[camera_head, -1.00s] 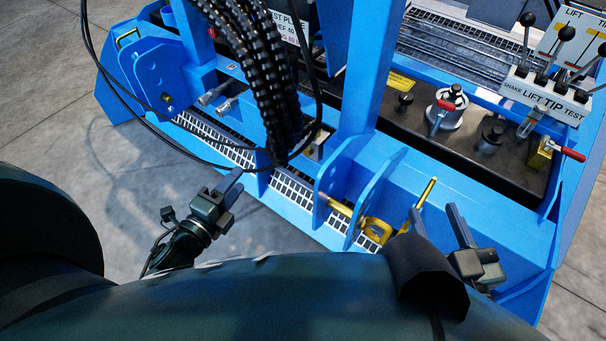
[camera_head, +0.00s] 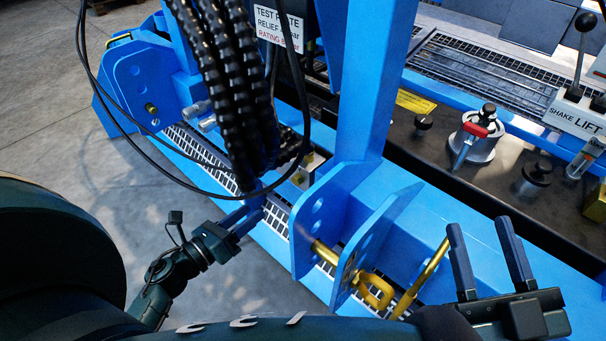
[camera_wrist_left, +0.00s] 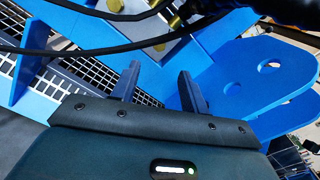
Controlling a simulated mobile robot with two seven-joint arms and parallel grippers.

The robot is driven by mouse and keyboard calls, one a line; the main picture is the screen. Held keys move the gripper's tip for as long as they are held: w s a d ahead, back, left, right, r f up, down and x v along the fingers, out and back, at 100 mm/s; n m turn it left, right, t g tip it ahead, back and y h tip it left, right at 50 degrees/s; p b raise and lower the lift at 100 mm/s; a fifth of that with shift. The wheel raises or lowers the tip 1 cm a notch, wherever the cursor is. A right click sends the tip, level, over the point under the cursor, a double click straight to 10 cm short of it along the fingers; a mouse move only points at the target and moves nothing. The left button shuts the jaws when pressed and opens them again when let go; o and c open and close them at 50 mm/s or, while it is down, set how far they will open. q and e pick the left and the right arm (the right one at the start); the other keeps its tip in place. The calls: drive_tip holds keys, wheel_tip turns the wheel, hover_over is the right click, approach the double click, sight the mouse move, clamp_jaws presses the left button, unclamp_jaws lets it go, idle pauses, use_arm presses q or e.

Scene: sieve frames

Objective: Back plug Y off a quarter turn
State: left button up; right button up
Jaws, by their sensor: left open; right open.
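No mark in view tells which fitting is plug Y. Two silver couplings (camera_head: 200,112) stick out beside the left blue bracket. Brass-coloured fittings (camera_wrist_left: 168,32) on a pale plate show at the top of the left wrist view, beyond my fingers. My left gripper (camera_head: 252,210) is open and empty over the grating, just below the hanging black hoses (camera_head: 235,90). It also shows in the left wrist view (camera_wrist_left: 160,72), its fingers apart and clear of the fittings. My right gripper (camera_head: 479,226) is open and empty at the lower right, beside the brass-coloured bent handle (camera_head: 428,275).
Blue bracket plates (camera_head: 375,240) with a brass pin stand between my grippers. A thin black cable (camera_head: 130,145) loops across the left side. A red-handled valve (camera_head: 475,135) and levers (camera_head: 578,65) are at the right. Open concrete floor (camera_head: 50,130) lies left.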

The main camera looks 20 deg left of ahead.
sight(294, 179)
use_arm(q)
drive_tip(key=b+x, duration=0.1)
drive_tip(key=x, duration=1.2)
drive_tip(key=shift+b, duration=0.4)
use_arm(e)
wheel_tip(294, 179, up, 2)
drive_tip(key=shift+w+d+r+n+t+y, duration=0.15)
drive_tip(key=shift+n+t+y, duration=0.25)
drive_tip(key=shift+n+y, duration=0.55)
use_arm(q)
drive_tip(key=shift+s, duration=0.1)
clamp_jaws()
use_arm(e)
drive_tip(key=shift+r, duration=0.1)
